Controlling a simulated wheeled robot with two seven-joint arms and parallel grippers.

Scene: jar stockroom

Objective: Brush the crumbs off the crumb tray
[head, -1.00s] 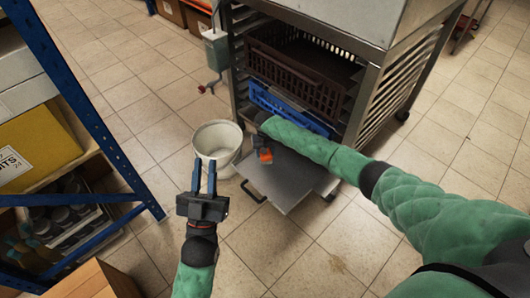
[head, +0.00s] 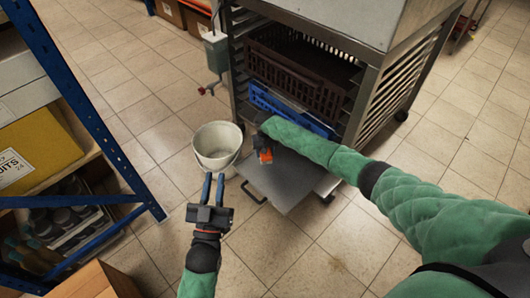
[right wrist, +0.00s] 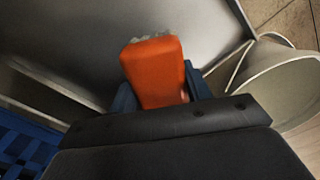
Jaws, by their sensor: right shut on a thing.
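The crumb tray (head: 285,188) is a flat grey metal sheet with a dark front handle, pulled partly out low at the rack's front. It also shows in the right wrist view (right wrist: 75,40). I cannot make out crumbs on it. My right gripper (right wrist: 158,88) is shut on an orange brush (right wrist: 152,70) with pale bristles, over the tray. In the head view the orange of the brush (head: 266,156) shows beyond my sleeve, which hides most of that gripper. My left gripper (head: 213,182) is open and empty, left of the tray and in front of the bucket.
A whitish bucket (head: 217,140) stands on the floor just left of the tray; it also shows in the right wrist view (right wrist: 280,78). The metal rack (head: 372,95) holds a brown crate (head: 290,80) and a blue crate (head: 285,110). A blue-framed shelf (head: 85,105) stands at left.

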